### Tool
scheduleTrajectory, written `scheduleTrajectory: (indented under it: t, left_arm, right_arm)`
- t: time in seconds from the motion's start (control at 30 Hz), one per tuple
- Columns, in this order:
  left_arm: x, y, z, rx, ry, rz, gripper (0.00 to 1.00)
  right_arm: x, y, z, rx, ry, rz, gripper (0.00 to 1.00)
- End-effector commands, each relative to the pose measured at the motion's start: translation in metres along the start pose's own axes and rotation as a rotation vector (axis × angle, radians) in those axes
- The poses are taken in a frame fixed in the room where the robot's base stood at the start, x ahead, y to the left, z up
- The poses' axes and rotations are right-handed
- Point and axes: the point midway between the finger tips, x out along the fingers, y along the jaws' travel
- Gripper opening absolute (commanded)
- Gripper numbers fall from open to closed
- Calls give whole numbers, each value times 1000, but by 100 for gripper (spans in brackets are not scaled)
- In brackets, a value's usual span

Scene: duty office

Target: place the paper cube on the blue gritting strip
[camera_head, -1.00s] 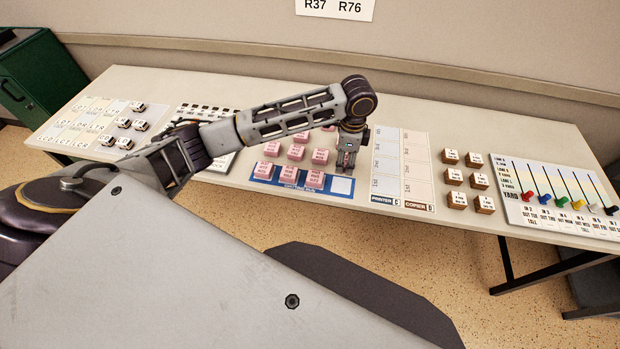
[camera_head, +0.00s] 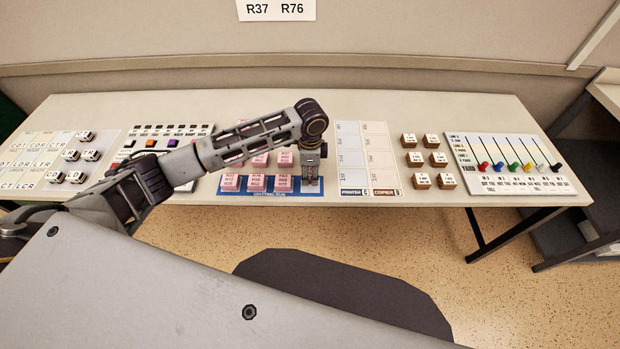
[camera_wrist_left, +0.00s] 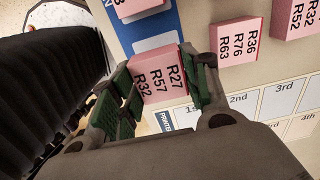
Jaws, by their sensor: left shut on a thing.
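My left gripper (camera_head: 311,180) is at the right end of the blue gritting strip (camera_head: 270,193), at the front edge of the desk. In the left wrist view the left gripper (camera_wrist_left: 160,92) is shut on a pink paper cube (camera_wrist_left: 158,75) lettered R27, R57, R32. The cube is at the end cell of the strip (camera_wrist_left: 148,26); I cannot tell whether it touches the surface. In the head view the gripper hides this cell and most of the cube. Several pink cubes (camera_head: 256,183) stand in the strip's other cells. My right gripper is not in view.
More pink cubes (camera_head: 260,160) stand behind the strip; one cube (camera_wrist_left: 238,42) is close beside a finger. A printer and copier chart (camera_head: 366,160) lies to the right, then brown cubes (camera_head: 420,181) and a slider board (camera_head: 510,165). White cubes (camera_head: 75,177) stand at left.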

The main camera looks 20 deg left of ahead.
Motion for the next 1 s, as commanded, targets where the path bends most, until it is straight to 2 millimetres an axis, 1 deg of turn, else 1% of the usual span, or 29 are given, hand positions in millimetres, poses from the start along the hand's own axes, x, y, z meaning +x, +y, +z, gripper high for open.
scheduleTrajectory:
  t: [0.3,0.4,0.83,0.87,1.0]
  left_arm:
    - [30,0,0,1,0,0,22]
    - [35,1,0,1,-1,1,22]
    - [38,1,0,1,0,1,22]
    - [38,1,0,1,0,1,47]
    - [38,0,0,1,0,0,65]
  right_arm:
    - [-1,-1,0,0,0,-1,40]
    - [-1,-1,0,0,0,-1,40]
    - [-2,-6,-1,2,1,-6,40]
    - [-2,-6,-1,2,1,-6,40]
    - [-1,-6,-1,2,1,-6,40]
